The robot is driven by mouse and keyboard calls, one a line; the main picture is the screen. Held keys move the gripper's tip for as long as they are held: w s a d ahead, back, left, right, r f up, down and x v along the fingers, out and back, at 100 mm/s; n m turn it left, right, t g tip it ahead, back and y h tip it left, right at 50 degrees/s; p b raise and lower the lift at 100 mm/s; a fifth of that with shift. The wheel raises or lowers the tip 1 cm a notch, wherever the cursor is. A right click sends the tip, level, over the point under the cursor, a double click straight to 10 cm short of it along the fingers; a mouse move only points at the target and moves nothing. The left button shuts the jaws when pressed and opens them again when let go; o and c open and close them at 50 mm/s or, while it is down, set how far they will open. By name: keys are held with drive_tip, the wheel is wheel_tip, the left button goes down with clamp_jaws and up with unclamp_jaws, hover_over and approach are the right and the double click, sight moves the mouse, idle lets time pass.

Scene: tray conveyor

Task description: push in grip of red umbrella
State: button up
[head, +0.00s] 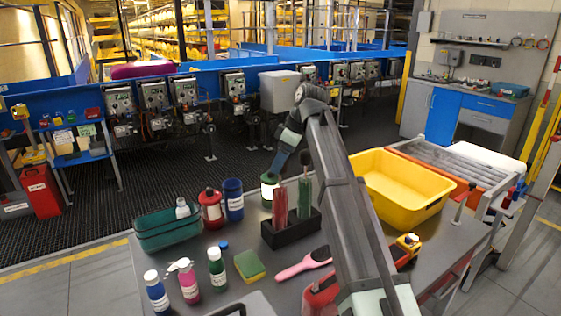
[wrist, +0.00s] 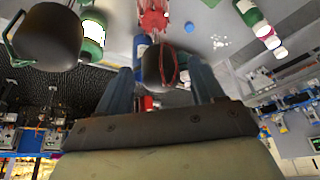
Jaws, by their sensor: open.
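The red umbrella (head: 280,206) stands folded and upright in a black stand (head: 291,234) on the grey table, beside a green umbrella (head: 305,197). My gripper (head: 279,166) is above the red umbrella, pointing down; its fingers cover most of that umbrella's top in the head view. In the wrist view, a dark rounded grip with a red loop (wrist: 160,66) shows between my two open fingers (wrist: 160,85), with no clear contact visible. The other dark grip, with a green loop (wrist: 46,36), is outside the fingers at upper left.
A green jar (head: 269,190), navy bottle (head: 233,200) and red bottle (head: 211,210) stand left of the stand. A pink brush (head: 302,264) and sponge (head: 249,266) lie in front. A yellow bin (head: 402,196) is at right, a teal basket (head: 165,236) at left.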

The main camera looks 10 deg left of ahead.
drive_tip(key=shift+a+f, duration=0.1)
drive_tip(key=shift+f, duration=0.1)
drive_tip(key=shift+c, duration=0.3)
clamp_jaws()
idle(0.3)
